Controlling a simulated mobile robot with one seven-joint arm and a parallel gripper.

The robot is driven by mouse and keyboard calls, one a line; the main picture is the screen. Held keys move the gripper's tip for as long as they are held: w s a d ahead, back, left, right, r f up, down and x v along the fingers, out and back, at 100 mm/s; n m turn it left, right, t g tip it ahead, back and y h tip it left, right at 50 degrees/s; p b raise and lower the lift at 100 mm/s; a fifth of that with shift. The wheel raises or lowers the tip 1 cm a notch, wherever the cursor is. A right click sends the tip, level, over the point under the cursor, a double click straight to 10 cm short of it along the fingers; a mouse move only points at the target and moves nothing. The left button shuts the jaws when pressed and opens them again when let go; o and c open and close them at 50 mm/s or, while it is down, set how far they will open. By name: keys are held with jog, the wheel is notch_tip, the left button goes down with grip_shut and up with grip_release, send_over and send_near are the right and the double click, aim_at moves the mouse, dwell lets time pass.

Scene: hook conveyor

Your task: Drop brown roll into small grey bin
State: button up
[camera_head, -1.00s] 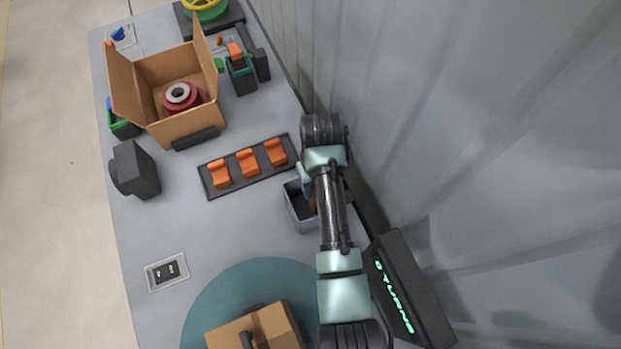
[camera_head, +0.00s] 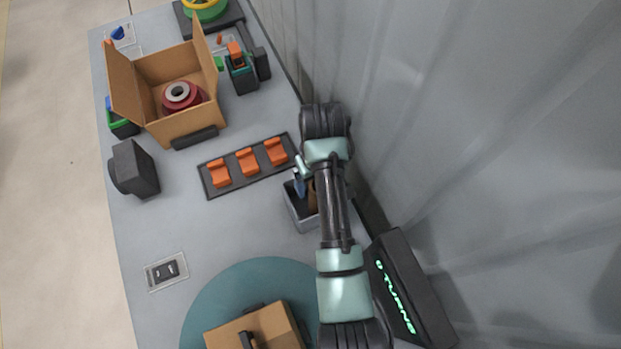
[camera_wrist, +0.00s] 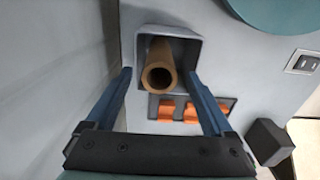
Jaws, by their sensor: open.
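The brown roll (camera_wrist: 160,68) is a hollow tube standing in the small grey bin (camera_wrist: 192,38), its open end facing the camera in the wrist view. In the head view the roll (camera_head: 312,197) shows as a brown strip inside the bin (camera_head: 304,224), partly hidden by my arm. My gripper (camera_wrist: 159,74) is open, with one blue finger on each side of the roll and a visible gap to it. One blue finger (camera_head: 299,185) shows over the bin in the head view. The roll's lower end is hidden.
A black rack with orange holders (camera_head: 248,162) lies just beyond the bin. An open cardboard box (camera_head: 190,126) holds a red spool. A teal turntable (camera_head: 205,310) carries another box, nearer. A grey wall runs along the right, close to my arm.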

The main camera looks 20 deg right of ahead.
notch_tip(320, 180, up, 11)
jog(key=p, duration=0.3)
jog(key=shift+p, duration=0.3)
jog(key=shift+f, duration=0.1)
jog(key=w+a+r+t+h+b, duration=0.25)
jog(key=w+r+t+b, duration=0.35)
jog(key=w+r+t, duration=0.5)
jog(key=w+a+r+t+b, duration=0.1)
jog(key=w+a+r+t, duration=0.15)
jog(key=r, duration=0.45)
jog(key=w+a+r+t+b, duration=0.1)
jog(key=w+r+t, duration=0.15)
jog(key=r, duration=0.35)
jog(key=s+a+r+t+y+b, duration=0.1)
jog(key=s+a+r+t+b, duration=0.1)
jog(key=s+r+t, duration=0.3)
jog(key=s+a+r+t+y+b, duration=0.1)
jog(key=s+a+r+t+b, duration=0.2)
jog(key=s+r+t, duration=0.3)
jog(key=s+r, duration=0.2)
jog(key=r, duration=0.4)
jog(key=s+a+r, duration=0.1)
jog(key=s+r, duration=0.2)
jog(key=r, duration=0.4)
jog(key=shift+a+r, duration=0.15)
jog(key=shift+a, duration=0.1)
